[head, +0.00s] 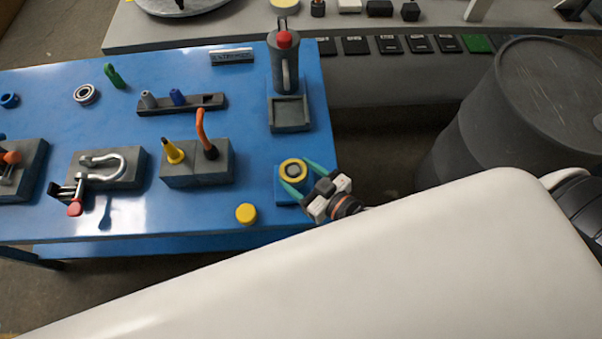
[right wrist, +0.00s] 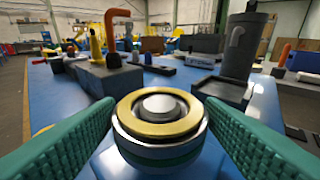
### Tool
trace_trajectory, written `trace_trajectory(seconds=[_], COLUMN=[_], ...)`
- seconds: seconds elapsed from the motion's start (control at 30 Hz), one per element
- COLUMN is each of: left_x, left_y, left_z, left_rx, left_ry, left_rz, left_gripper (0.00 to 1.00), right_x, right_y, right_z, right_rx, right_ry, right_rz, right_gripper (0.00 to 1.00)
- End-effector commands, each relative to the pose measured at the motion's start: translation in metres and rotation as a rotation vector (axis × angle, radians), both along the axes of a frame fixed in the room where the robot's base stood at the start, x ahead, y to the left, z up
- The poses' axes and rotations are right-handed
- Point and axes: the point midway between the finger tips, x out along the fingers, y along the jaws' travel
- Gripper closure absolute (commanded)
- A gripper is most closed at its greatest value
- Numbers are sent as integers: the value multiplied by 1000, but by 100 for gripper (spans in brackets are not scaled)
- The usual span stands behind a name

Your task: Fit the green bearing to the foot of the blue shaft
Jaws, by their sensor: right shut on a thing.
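A round metal part (head: 293,169) with a yellow ring on top and a grey centre sits over a small blue block (head: 284,196) at the table's right edge. In the right wrist view the part (right wrist: 160,113) shows a silver rim and a green band low on its side; I cannot tell whether it is the green bearing. My right gripper (head: 293,180) is shut on it, teal fingers on either side. A short blue peg (head: 178,98), possibly the blue shaft, stands in a dark rack (head: 209,102). My left gripper is not in view.
A yellow cap (head: 246,213) lies near the table's front edge. A grey block (head: 180,177) holds a yellow cone and an orange hook. A grey canister (head: 286,65) stands behind a square tray (head: 290,113).

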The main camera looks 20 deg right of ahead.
Motion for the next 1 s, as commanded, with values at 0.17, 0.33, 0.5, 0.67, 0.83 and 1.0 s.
trace_trajectory(seconds=[0.17,0.33,0.5,0.67,0.83,1.0], left_x=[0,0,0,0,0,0], left_y=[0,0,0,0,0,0], left_z=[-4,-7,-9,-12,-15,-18], left_rx=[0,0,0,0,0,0], left_ry=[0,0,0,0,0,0], left_rz=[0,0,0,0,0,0], left_gripper=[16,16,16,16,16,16], right_x=[0,1,1,1,1,1], right_y=[0,0,0,0,0,0], right_z=[-4,-9,-13,-17,-21,-25], right_rx=[1,1,1,1,1,1], right_ry=[-3,-3,-3,-3,-3,-3], right_rz=[0,0,0,0,0,0], right_gripper=[71,71,71,71,71,71])
